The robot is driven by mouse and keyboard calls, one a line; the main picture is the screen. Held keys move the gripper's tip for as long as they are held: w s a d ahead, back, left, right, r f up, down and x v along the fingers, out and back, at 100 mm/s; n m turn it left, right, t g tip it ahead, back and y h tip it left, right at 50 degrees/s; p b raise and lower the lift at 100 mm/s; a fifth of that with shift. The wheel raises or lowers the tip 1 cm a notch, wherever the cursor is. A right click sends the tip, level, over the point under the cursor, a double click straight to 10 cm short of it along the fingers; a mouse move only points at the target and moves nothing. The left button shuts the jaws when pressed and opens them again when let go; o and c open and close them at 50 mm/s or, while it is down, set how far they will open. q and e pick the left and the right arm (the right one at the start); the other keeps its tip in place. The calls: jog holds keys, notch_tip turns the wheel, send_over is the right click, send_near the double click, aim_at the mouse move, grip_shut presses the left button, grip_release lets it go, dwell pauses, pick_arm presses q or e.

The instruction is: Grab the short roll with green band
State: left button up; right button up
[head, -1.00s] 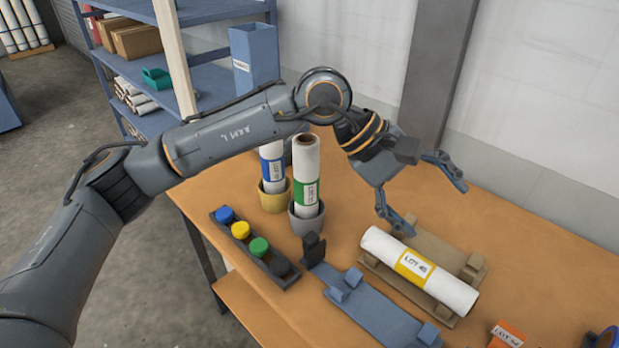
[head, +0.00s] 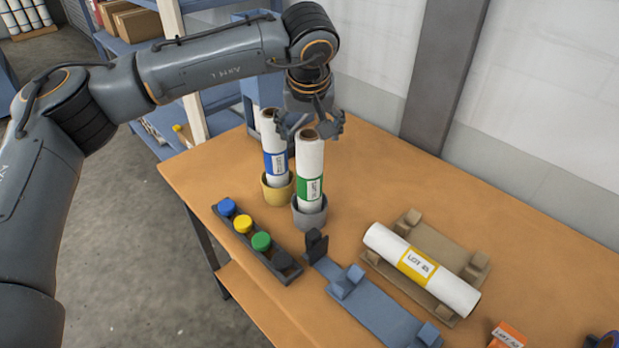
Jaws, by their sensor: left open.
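The short roll with the green band (head: 310,170) is white and stands upright in a grey cup (head: 309,216) on the orange table. My left gripper (head: 309,130) is open, pointing down, with its fingers at the height of the roll's top end. The fingers appear to either side of that end in the picture; I cannot tell whether they touch it. Beside it on the left, a white roll with a blue band (head: 275,150) stands in a yellow cup (head: 278,193). Its top is close to the left finger. My right gripper is not in view.
A roll with a yellow band (head: 421,268) lies on a tan cradle (head: 440,244) at right. A blue empty cradle (head: 375,312) lies in front. A dark strip with coloured caps (head: 257,241) is at left. Shelves (head: 135,45) stand behind the table.

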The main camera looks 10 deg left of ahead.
pick_arm(q)
jog(key=shift+w+f+p, duration=0.15)
jog(key=shift+f+p, duration=0.3)
jog(key=shift+f, duration=0.05)
jog(key=p+x, duration=0.1)
jog(key=x, duration=0.2)
jog(key=shift+f+p, duration=0.3)
jog(key=shift+f, duration=0.05)
jog(key=shift+w+a+f, duration=0.1)
jog(key=shift+w+f, duration=0.1)
jog(key=shift+f, duration=0.1)
jog(key=c, duration=1.6)
grip_shut()
jog(key=shift+r, duration=0.15)
